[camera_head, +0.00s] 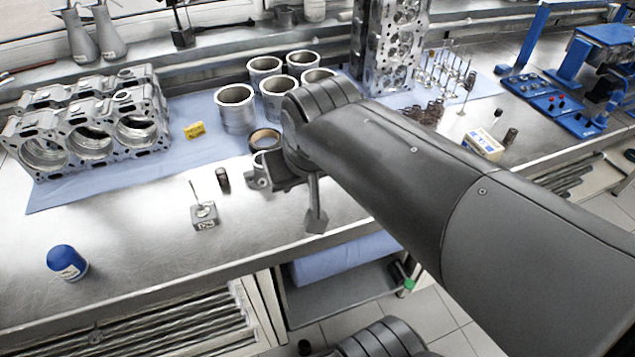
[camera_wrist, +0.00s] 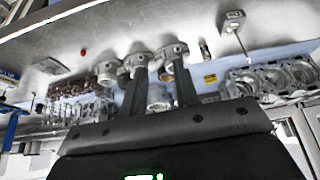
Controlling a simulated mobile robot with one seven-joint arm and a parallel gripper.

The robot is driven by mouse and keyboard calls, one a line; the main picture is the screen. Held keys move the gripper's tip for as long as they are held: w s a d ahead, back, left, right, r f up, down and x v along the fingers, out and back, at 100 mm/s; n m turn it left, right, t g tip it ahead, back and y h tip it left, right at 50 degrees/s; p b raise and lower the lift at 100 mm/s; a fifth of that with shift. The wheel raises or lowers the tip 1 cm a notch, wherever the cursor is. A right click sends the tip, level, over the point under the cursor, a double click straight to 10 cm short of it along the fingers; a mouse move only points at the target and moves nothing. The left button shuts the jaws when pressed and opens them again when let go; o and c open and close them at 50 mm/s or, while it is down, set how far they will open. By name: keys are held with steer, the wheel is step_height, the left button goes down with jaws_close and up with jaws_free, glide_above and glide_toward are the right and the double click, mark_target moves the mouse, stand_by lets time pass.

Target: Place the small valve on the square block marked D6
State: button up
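A small square metal block (camera_head: 204,222) stands on the bench left of my gripper in the head view, with a valve (camera_head: 197,194) upright on it, stem up. A mark shows on its side but I cannot read it clearly. In the wrist view the same block (camera_wrist: 233,16) and valve (camera_wrist: 242,43) are at the top right. Several more valves (camera_head: 447,71) stand in a rack at the back right. In the head view my arm hides part of the bench.
Metal cylinder liners (camera_head: 236,107) stand behind my gripper. An engine block (camera_head: 96,125) is at the left, with a small yellow box (camera_head: 195,131) beside it. A small carton (camera_head: 482,145) is at the right.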

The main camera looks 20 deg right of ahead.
steer(key=s+d, duration=0.1)
steer(key=s, duration=0.1)
steer(key=s+d, duration=0.1)
steer(key=s, duration=0.1)
steer(key=shift+d+f, duration=0.3)
steer(key=shift+f, duration=0.1)
